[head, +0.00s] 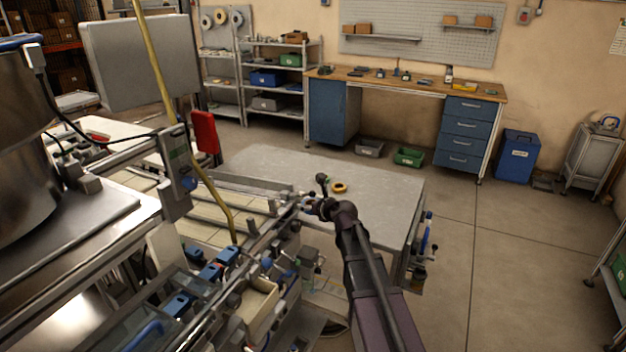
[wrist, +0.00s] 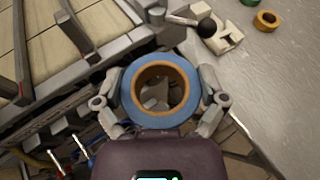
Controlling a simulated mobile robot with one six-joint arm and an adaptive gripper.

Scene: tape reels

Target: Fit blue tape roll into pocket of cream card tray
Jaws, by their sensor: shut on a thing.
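The blue tape roll (wrist: 130,98) is in the wrist view, a blue ring around a brown core with its open hole facing the camera. My gripper (wrist: 161,92) is shut on it, one finger at each side of its rim. In the head view my gripper (head: 316,205) is small and dark, beside the machine's edge near the grey table; the roll is not clear there. Cream card panels (head: 207,212) lie in the machine's line and fill the upper left of the wrist view (wrist: 35,40). I cannot make out a pocket in them.
A yellow-orange tape roll (head: 340,187) lies on the grey table (head: 385,190); a green one (wrist: 249,2) shows at the wrist view's top edge. A black-knobbed lever (head: 321,180) stands near my gripper. Metal rails (wrist: 85,62) border the panels.

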